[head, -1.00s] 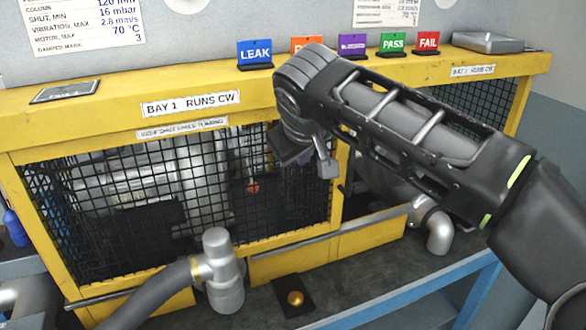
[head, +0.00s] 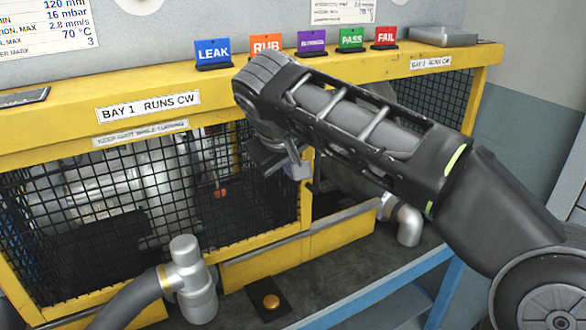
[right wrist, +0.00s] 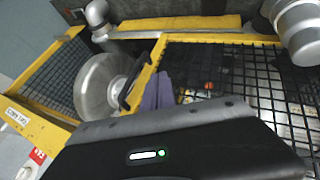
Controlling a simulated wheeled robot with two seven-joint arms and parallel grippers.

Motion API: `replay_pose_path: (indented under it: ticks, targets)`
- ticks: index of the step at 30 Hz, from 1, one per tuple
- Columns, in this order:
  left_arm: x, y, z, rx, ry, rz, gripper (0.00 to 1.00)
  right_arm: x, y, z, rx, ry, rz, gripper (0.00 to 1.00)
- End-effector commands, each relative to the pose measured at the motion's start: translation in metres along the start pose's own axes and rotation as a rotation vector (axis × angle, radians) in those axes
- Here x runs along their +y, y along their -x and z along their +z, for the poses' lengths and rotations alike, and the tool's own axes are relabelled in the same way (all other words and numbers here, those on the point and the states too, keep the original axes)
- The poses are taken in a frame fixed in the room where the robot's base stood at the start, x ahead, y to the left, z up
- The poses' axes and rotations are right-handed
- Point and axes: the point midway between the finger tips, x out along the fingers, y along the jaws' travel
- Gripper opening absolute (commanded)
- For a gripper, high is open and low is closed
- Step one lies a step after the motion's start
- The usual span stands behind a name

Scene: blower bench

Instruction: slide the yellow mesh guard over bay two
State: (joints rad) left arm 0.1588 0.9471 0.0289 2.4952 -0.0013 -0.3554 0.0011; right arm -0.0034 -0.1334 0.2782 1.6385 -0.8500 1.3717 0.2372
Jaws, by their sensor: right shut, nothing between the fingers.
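The yellow mesh guard (head: 307,205), a yellow frame with black wire mesh, stands across bay one in the head view. In the right wrist view, its yellow edge (right wrist: 145,72) carries a dark handle (right wrist: 130,92). Bay two's opening beside it shows a round silver blower part (right wrist: 100,85). My right gripper (head: 297,168) is shut and empty near the guard's right edge, partly hidden by my forearm. Its fingers (right wrist: 155,92) are close to the handle in the wrist view; I cannot tell whether they touch it. My left gripper is out of view.
A silver pipe elbow (head: 405,220) projects below bay two. A silver pipe fitting with a grey hose (head: 190,280) stands before bay one. A brass button (head: 271,301) sits on the dark bench. Coloured signs, including LEAK (head: 213,52), line the yellow top ledge.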

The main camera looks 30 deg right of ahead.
Motion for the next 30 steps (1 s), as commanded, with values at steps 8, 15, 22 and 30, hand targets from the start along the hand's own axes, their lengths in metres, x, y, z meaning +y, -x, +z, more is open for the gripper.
replay_pose_path:
  ticks: [8, 15, 22, 30]
  targets:
    - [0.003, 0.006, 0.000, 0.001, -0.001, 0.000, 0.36, 0.001, -0.056, 0.001, -0.008, 0.001, 0.000, 0.00]
    - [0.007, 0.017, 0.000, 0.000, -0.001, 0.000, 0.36, 0.024, -0.080, 0.000, -0.004, -0.003, 0.000, 0.00]
    - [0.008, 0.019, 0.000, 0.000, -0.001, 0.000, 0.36, 0.035, -0.088, 0.000, -0.002, 0.000, 0.000, 0.00]
    - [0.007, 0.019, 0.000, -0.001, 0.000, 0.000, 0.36, 0.036, -0.089, 0.000, -0.002, 0.000, 0.000, 0.00]
